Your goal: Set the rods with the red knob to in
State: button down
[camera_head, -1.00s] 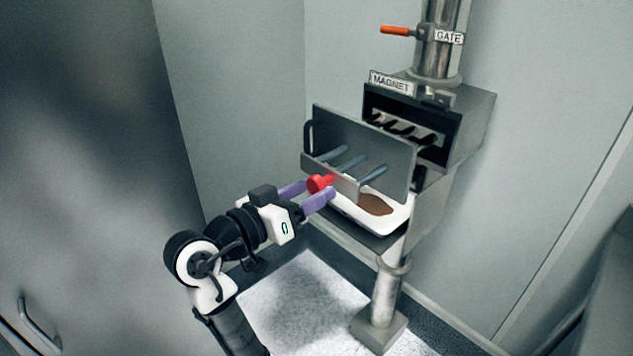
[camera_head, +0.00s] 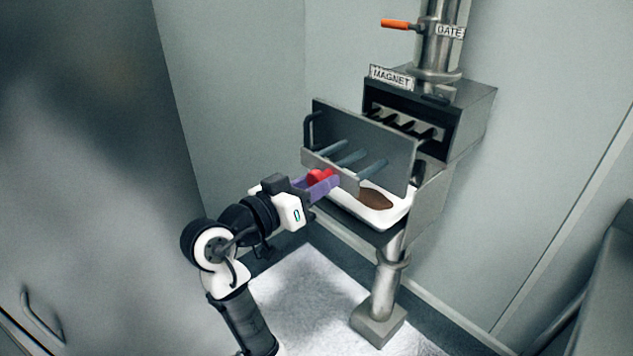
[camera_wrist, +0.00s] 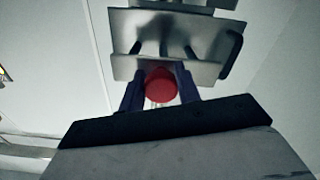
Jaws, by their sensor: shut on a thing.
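The red knob (camera_head: 319,176) sits at the front of the pulled-out rod assembly, and it also shows in the wrist view (camera_wrist: 161,86). My gripper (camera_head: 326,184) has its purple fingers on both sides of the knob and is shut on it; the fingers also show in the wrist view (camera_wrist: 160,92). The plate stands out in front of the open magnet housing (camera_head: 469,124). Dark slots or rod ends (camera_head: 408,124) show inside the housing.
A white tray (camera_head: 399,217) with brown powder (camera_head: 375,198) sits below the rods. An orange gate lever (camera_head: 396,25) is on the pipe above. A metal post (camera_head: 386,290) stands below. A grey cabinet (camera_head: 90,150) fills the left side.

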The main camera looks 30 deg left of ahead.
aim_at(367, 155)
jog(key=x, duration=0.9)
jog(key=shift+w+d+b, duration=0.1)
jog(key=shift+w+b, duration=0.2)
jog(key=shift+b, duration=0.1)
jog(key=c, duration=1)
grip_release()
jog(key=shift+s, duration=0.1)
jog(key=b+v, duration=0.3)
jog(key=v, duration=1)
jog(key=shift+s, duration=0.25)
jog(key=shift+a+r, duration=0.1)
jog(key=shift+a, duration=0.1)
